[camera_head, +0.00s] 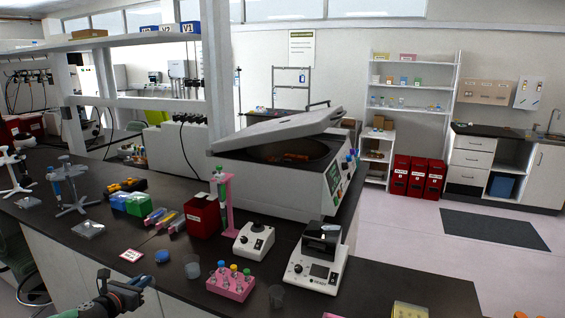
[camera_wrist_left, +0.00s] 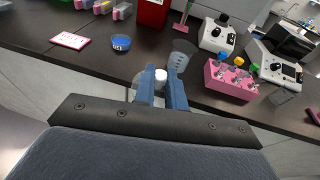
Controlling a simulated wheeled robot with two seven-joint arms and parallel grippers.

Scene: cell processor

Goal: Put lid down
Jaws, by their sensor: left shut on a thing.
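My left gripper (camera_head: 140,281) is at the bottom left of the head view, above the front edge of the dark bench. In the left wrist view its two blue fingers (camera_wrist_left: 161,90) are shut on a small white round thing, which looks like a lid (camera_wrist_left: 161,75). The fingers hide most of its sides. A clear cup (camera_wrist_left: 179,58) stands just beyond the fingertips, and it also shows in the head view (camera_head: 192,269). A blue round dish or cap (camera_wrist_left: 121,43) lies on the bench to the left. My right gripper is not in view.
A pink rack (camera_head: 231,288) holds several capped tubes right of the cup. A red-edged card (camera_head: 131,255) lies left. Behind stand a red box (camera_head: 202,217), two small white devices and a large machine with a raised cover (camera_head: 277,131).

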